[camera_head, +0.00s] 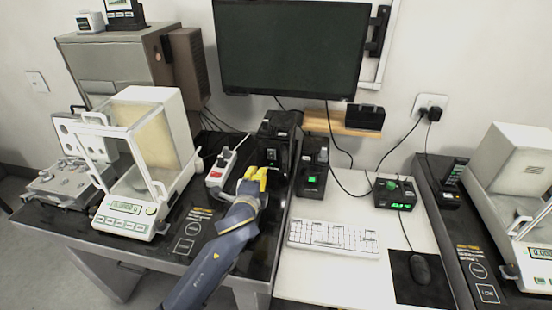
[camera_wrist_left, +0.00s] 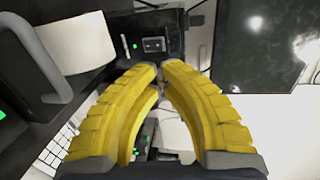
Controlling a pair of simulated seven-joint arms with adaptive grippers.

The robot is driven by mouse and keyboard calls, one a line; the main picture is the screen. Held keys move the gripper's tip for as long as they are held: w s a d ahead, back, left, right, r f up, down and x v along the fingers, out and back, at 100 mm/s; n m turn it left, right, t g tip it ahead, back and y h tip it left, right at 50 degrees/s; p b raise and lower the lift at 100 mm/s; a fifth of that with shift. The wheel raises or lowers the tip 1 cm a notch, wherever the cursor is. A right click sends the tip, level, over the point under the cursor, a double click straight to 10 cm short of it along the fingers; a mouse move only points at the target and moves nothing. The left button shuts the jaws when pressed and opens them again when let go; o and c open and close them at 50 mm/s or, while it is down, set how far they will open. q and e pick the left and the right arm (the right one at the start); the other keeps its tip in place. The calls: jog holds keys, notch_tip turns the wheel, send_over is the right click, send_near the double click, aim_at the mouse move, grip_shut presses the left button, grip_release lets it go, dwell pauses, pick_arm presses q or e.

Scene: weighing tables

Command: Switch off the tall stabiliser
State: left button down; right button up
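A tall black stabiliser unit (camera_head: 315,158) stands at the back left of the white desk, with a green-lit switch (camera_head: 312,179) low on its front. A black unit with a socket and green light (camera_wrist_left: 153,45) shows beyond my fingertips in the left wrist view; I cannot tell if it is the same one. My left gripper (camera_head: 257,176) has yellow fingers and is left of the tall unit, apart from it. In the left wrist view its fingertips (camera_wrist_left: 161,73) meet with nothing seen between them. My right gripper is in no view.
A lower black box with green digits (camera_head: 394,192) stands to the right. A keyboard (camera_head: 333,237) and mouse (camera_head: 420,268) lie in front. A glass-sided balance (camera_head: 125,218) and a white-grey power strip (camera_head: 222,168) are left. The monitor (camera_head: 290,50) hangs above; cables run behind.

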pick_arm(q)
jog(key=shift+s+d+f, duration=0.7)
jog(key=shift+d+f, duration=0.15)
jog(key=shift+d, duration=0.15)
jog(key=shift+w, duration=0.1)
send_near(276, 153)
jog(key=x, duration=0.4)
jog(key=shift+w+a+f, duration=0.15)
jog(key=shift+w+f, duration=0.2)
jog(key=shift+f, duration=0.1)
jog(key=shift+x, duration=1.05)
jog(key=shift+r, duration=0.25)
jog(key=shift+w+r, duration=0.15)
jog(key=shift+w, duration=0.4)
jog(key=shift+s, duration=0.15)
